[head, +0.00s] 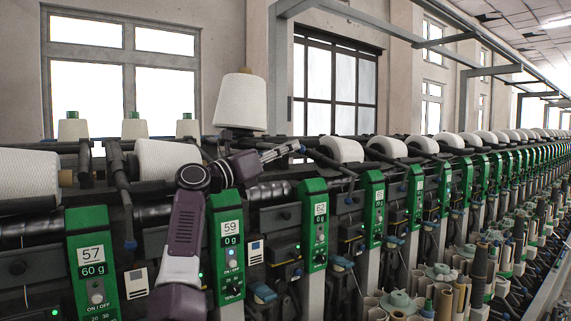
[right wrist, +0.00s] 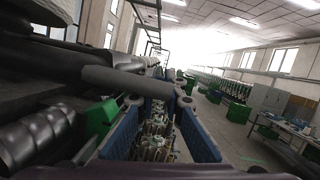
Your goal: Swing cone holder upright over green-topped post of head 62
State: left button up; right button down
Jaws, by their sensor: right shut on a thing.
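The green-topped post of head 62 (head: 313,225) stands right of the post of head 59. Up and to its left, a white yarn cone (head: 240,103) stands raised and nearly upright, wide end down, slightly tilted. My right gripper (head: 292,149) reaches across behind the post tops, just below and right of this cone. In the right wrist view its two blue-padded fingers (right wrist: 158,100) are close around a dark grey bar (right wrist: 125,82), which looks like part of the cone holder. The exact contact is partly hidden. The cone holder's pivot is hidden behind my right arm. My left gripper is not in view.
The post of head 59 (head: 227,245) stands right beside my right forearm. Another cone (head: 160,165) lies low behind that arm. More cones and green posts run off to the right. A ribbed black drum (right wrist: 40,135) lies close to the gripper's left in the wrist view.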

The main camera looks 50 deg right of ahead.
jog(key=shift+d+r+h+b, duration=0.1)
jog(key=shift+r+h+b, duration=0.1)
jog(key=shift+h+b, duration=0.1)
dwell(0.4)
jog(key=c, duration=2.3)
grip_release()
jog(key=shift+o, duration=1.4)
jog(key=shift+s+d+f, duration=0.1)
jog(key=shift+d, duration=0.1)
jog(key=shift+a, duration=0.1)
jog(key=v, duration=1.2)
